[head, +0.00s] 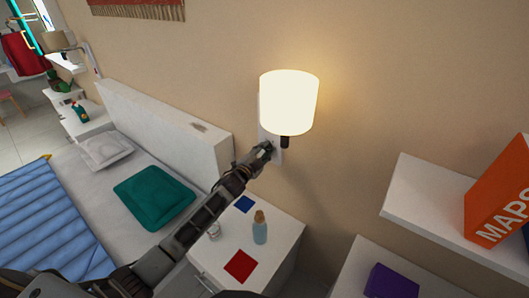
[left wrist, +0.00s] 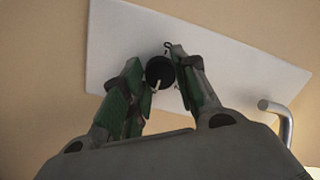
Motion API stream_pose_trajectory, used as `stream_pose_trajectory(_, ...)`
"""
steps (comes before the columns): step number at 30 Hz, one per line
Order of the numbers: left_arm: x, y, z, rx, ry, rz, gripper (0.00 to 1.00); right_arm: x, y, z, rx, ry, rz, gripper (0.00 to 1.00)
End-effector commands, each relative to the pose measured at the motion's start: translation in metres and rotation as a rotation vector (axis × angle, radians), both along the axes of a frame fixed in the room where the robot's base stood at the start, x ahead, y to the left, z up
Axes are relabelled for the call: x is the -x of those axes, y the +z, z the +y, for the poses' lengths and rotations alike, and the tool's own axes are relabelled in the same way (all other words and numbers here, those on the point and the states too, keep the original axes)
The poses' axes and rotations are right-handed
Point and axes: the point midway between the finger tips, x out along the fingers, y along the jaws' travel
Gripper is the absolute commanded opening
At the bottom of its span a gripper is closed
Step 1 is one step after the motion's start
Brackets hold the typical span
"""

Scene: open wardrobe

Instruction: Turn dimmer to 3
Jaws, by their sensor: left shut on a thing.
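The dimmer is a round black knob (left wrist: 160,72) with a pale pointer mark, on a white wall plate (left wrist: 225,60). In the left wrist view the mark points toward the lower part of the picture; no numbers are readable. My left gripper (left wrist: 155,78) is at the plate, with its two green-padded fingers on either side of the knob, shut on it. In the head view my left gripper (head: 266,149) reaches the plate below the lit lamp (head: 288,100) and hides the knob. My right gripper is not in view.
A white nightstand (head: 285,235) below holds a bottle (head: 260,230), a red square (head: 240,265) and a blue square (head: 244,204). A bed with a green pillow (head: 155,197) is at left. A white shelf (head: 425,195) with an orange box (head: 500,195) juts out at right.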

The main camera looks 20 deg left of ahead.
Motion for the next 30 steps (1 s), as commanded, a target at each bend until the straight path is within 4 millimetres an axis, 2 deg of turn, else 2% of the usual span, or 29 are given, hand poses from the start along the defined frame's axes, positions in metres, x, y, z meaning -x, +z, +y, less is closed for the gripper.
stream_pose_trajectory(1, 0.0009, -0.0046, 0.0001, -0.006, 0.001, 0.007, 0.06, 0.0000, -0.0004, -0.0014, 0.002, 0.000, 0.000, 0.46)
stream_pose_trajectory(11, 0.0008, -0.0044, 0.0004, -0.008, 0.001, 0.005, 0.06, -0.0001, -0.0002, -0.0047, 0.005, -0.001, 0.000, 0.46)
stream_pose_trajectory(12, 0.0008, -0.0044, 0.0004, -0.007, 0.001, 0.005, 0.32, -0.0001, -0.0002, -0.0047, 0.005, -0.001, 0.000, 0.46)
stream_pose_trajectory(17, 0.0006, -0.0033, 0.0004, -0.007, 0.001, 0.004, 0.52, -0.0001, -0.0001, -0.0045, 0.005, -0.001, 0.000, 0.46)
stream_pose_trajectory(30, 0.0017, -0.0011, 0.0008, -0.006, 0.000, 0.000, 0.52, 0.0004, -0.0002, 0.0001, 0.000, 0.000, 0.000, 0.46)
